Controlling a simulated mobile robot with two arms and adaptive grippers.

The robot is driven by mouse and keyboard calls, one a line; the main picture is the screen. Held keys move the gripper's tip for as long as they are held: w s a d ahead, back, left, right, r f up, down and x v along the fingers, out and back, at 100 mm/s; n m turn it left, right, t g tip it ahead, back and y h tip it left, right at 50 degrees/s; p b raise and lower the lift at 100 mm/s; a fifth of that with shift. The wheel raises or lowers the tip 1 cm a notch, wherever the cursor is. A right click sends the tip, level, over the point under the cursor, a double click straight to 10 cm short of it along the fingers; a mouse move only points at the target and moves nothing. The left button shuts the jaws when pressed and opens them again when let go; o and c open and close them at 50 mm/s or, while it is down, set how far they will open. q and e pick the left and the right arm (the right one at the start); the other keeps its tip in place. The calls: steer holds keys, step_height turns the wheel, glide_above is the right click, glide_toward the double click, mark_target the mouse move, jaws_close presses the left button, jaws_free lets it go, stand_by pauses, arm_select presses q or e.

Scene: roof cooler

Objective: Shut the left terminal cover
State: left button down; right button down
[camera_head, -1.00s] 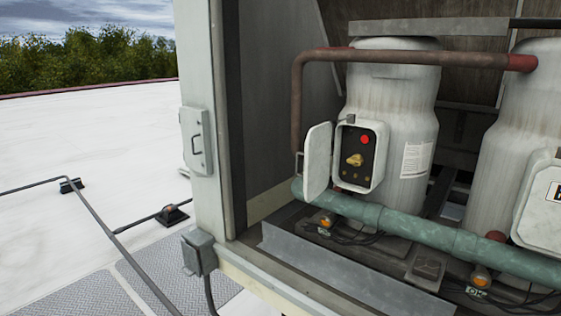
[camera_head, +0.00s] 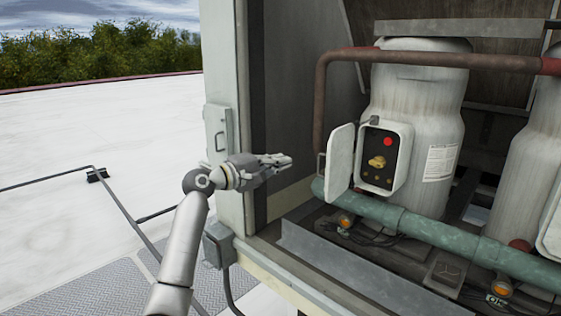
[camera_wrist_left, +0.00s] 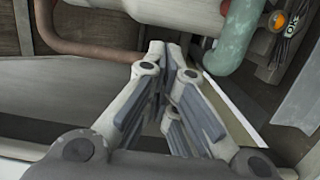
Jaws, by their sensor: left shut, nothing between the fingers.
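The left terminal cover (camera_head: 340,162) is a white hinged door on the terminal box (camera_head: 399,155) of the left compressor. It stands open, swung out to the left, with a small handle at its left edge. The box's inside shows a red button (camera_head: 388,142), a yellow knob (camera_head: 377,162) and several small terminals. My left gripper (camera_head: 288,161) is shut and empty, left of the cover and apart from it. In the left wrist view its fingers (camera_wrist_left: 170,50) are together, pointing toward the pipes. I cannot make out the cover there. My right gripper is not in view.
A red-brown pipe (camera_head: 321,95) runs down just left of the cover. A green pipe (camera_head: 412,225) passes below the box. The cabinet's post (camera_head: 232,60) stands left of my gripper. A second compressor (camera_head: 535,140) is at the right.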

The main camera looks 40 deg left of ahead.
arm_select(q)
steer(key=w+d+p, duration=0.4)
steer(key=d, duration=0.1)
steer(key=shift+w+p, duration=0.35)
steer(key=shift+d+y, duration=0.1)
steer(key=shift+y, duration=0.2)
